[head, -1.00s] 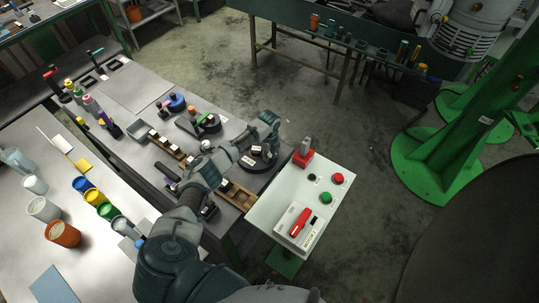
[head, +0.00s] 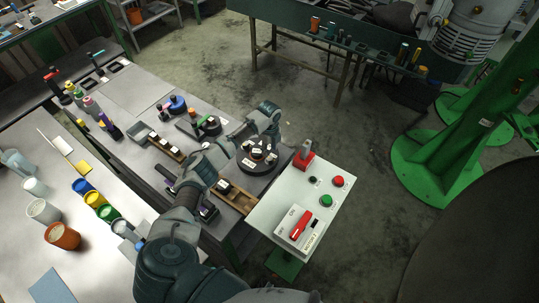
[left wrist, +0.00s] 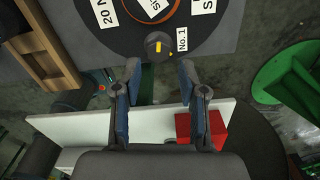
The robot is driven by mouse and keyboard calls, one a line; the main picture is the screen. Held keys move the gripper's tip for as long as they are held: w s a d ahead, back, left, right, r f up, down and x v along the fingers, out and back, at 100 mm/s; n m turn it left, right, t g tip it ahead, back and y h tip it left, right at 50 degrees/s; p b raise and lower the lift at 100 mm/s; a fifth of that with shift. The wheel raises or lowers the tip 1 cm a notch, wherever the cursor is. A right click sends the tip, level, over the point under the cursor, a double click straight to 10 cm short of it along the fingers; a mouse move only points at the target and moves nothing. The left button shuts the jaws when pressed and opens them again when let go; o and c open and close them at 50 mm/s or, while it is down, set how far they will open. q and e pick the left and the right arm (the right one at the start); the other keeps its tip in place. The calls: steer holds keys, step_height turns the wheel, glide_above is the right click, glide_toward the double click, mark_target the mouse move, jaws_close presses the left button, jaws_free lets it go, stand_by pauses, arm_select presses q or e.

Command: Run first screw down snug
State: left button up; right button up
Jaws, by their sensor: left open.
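A dark round disc (head: 256,168) with white labels and a brown ring lies on the bench beside the white control box. In the left wrist view the disc (left wrist: 112,46) fills the top, with labels "20 N" and "No.1". A small dark round head (left wrist: 158,45) with a yellow mark sits by "No.1"; I take it for the screw, but how deep it sits I cannot tell. My left gripper (left wrist: 160,75) is open and empty, its fingertips just short of this head in the picture. In the head view the left gripper (head: 273,130) is above the disc's far side.
The white control box (head: 275,205) has red and green buttons and a red switch. A red block (head: 303,160) stands at its far corner and also shows in the wrist view (left wrist: 210,130). A wooden tray (head: 237,199) lies beside the disc. Cups and bottles stand further left.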

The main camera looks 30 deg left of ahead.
mark_target(269, 157)
arm_select(q)
step_height(269, 157, up, 6)
steer(key=shift+r, duration=0.2)
stand_by(0.5)
